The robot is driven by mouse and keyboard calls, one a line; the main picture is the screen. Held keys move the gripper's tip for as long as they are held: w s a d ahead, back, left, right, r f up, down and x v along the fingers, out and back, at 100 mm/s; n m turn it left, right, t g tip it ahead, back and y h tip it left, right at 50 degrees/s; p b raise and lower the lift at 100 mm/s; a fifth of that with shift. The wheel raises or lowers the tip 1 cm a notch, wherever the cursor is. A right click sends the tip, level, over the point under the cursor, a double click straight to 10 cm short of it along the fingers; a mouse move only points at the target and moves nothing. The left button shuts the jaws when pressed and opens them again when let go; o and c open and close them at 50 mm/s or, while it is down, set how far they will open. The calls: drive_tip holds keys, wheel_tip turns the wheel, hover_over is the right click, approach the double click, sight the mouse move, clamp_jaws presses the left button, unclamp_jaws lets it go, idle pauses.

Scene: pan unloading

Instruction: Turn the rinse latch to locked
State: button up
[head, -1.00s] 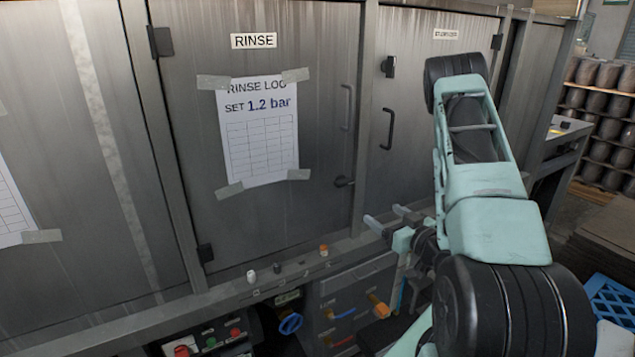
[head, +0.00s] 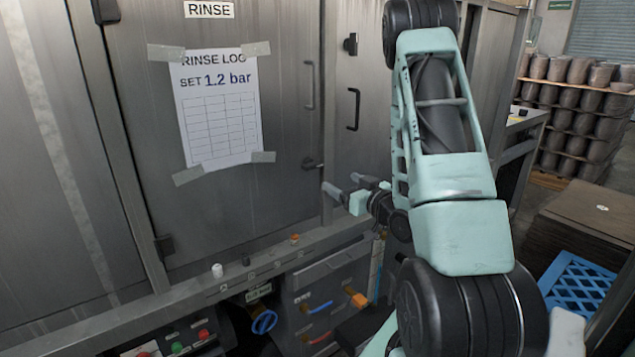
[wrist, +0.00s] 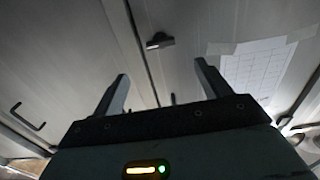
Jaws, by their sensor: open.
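The rinse latch (head: 313,164) is a small dark lever at the right edge of the RINSE door (head: 270,120), below the door's bar handle. It lies roughly horizontal in the head view. The latch also shows in the wrist view (wrist: 159,41), beyond and between the fingertips. My gripper (head: 343,183) is open and empty, a little below and right of the latch in the head view. Its two fingers also show apart in the wrist view (wrist: 162,72). I see no contact with the latch.
A taped rinse log sheet (head: 217,110) hangs on the door. A bar handle (head: 310,85) is above the latch, and another handle (head: 354,108) is on the neighbouring door. A ledge with small knobs (head: 217,270) runs below. A blue crate (head: 578,285) stands at the lower right.

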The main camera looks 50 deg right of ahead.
sight(315, 167)
drive_tip(key=shift+w+f+b, duration=0.15)
drive_tip(key=shift+f+b, duration=0.1)
drive_tip(key=shift+b, duration=0.3)
drive_tip(key=x, duration=1.1)
drive_tip(key=shift+w+d+r, duration=0.1)
drive_tip(key=shift+w+r, duration=0.2)
drive_tip(key=shift+c, duration=0.3)
drive_tip(key=c, duration=0.9)
